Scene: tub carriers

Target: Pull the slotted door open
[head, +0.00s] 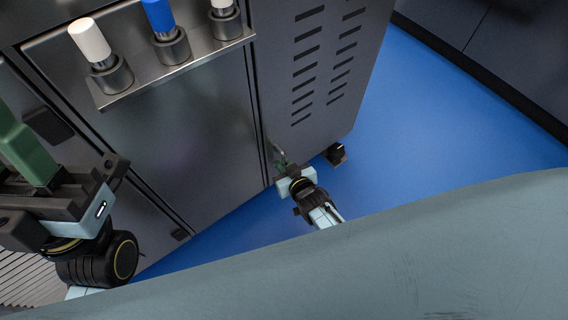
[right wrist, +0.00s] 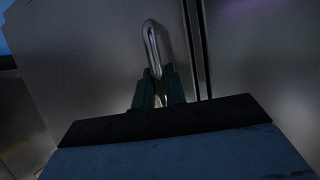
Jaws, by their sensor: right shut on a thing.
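The slotted door (head: 318,88) is a dark grey panel with rows of short black slots, right of a vertical seam in the head view. It appears close to flush with the cabinet. A metal loop handle (right wrist: 152,42) stands out from a panel beside a dark vertical seam in the right wrist view. My right gripper (head: 281,164) is low by the slotted door's left edge. Its green fingers (right wrist: 159,88) are shut on the handle's lower part. My left gripper (head: 22,145) is at the left, its green fingers partly cut off, so its opening is unclear.
A plain cabinet front (head: 185,130) lies left of the slotted door. A metal shelf (head: 130,88) above it holds white and blue cylinders in round holders. A black caster (head: 336,154) is under the slotted panel. Blue floor (head: 430,130) is clear to the right.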

